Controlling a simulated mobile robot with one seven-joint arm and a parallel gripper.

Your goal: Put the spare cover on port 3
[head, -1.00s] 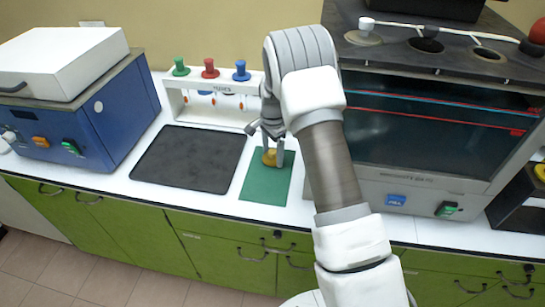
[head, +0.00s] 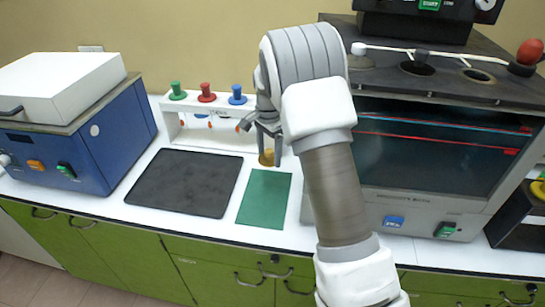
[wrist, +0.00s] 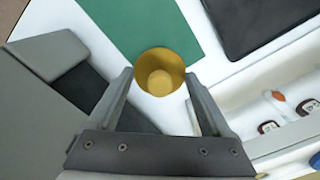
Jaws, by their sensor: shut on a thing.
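The spare cover is a yellow, brass-coloured round piece with a knob (head: 266,158). It also shows in the wrist view (wrist: 160,60). My gripper (head: 268,160) is shut on it, with one finger on each side. The cover is just past the back edge of the green mat (head: 264,200), seemingly above the counter. The grey machine at the right has round ports on its dark top. One is a dark opening (head: 417,69), and another opening (head: 478,75) lies to its right. A grey disc shows at the left place (head: 360,63). I cannot read which is port 3.
A black mat (head: 185,182) and a blue machine (head: 75,135) are at the left.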

